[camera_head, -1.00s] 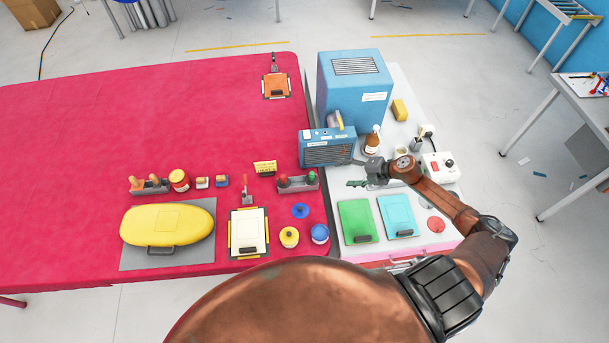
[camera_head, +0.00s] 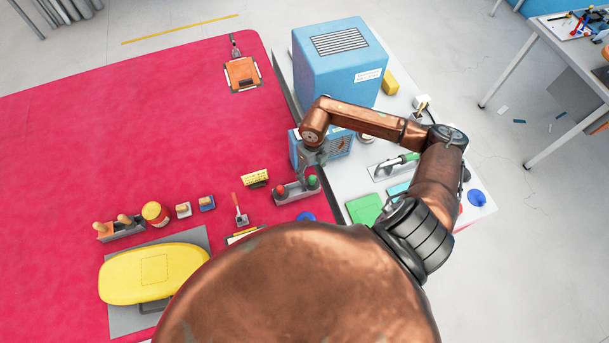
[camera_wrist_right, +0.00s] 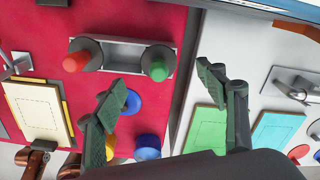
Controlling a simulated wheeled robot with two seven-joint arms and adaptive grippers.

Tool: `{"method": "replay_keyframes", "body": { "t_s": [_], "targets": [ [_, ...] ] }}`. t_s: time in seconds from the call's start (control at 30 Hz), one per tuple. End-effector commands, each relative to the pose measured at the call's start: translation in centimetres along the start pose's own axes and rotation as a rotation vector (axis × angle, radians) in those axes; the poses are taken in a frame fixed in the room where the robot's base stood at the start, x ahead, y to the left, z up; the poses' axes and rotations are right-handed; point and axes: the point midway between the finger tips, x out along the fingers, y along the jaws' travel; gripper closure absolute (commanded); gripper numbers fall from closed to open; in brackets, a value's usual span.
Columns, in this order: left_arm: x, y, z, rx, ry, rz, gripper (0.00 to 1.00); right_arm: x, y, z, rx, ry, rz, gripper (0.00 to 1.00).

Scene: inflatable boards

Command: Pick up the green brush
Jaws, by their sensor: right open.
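The green brush (camera_head: 313,182) stands in a grey holder (camera_head: 296,196) near the right edge of the red table, beside a red brush (camera_head: 281,188). In the right wrist view the green brush (camera_wrist_right: 158,66) is seen from above, with its round green top at the right end of the holder (camera_wrist_right: 122,54) and the red brush (camera_wrist_right: 80,56) at the left end. My right gripper (camera_head: 310,172) is over the holder. The wrist view shows its fingers (camera_wrist_right: 163,94) spread and empty, slightly below the green brush in the picture. My left gripper is not in view.
A blue machine (camera_head: 337,72) stands behind my right arm.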

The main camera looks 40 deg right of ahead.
Motion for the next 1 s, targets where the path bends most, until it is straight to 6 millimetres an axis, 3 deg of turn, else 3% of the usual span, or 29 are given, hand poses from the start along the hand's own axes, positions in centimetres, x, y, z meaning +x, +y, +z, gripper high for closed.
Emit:
{"method": "replay_keyframes", "body": {
  "t_s": [0.37,0.47,0.7,0.83,1.0],
  "targets": [
    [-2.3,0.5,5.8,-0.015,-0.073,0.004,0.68,4.5,0.5,0.6,-0.007,0.009,0.007,0.35],
    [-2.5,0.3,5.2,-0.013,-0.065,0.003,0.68,6.0,0.4,0.6,-0.007,0.007,0.006,0.35],
    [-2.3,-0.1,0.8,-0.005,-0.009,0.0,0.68,7.4,0.2,0.5,-0.007,0.005,0.004,0.35],
    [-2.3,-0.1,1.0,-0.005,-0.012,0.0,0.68,7.4,0.2,0.5,-0.007,0.005,0.004,0.35],
    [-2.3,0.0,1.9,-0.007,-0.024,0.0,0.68,7.3,0.2,0.5,-0.006,0.005,0.004,0.46]
  ]
}}
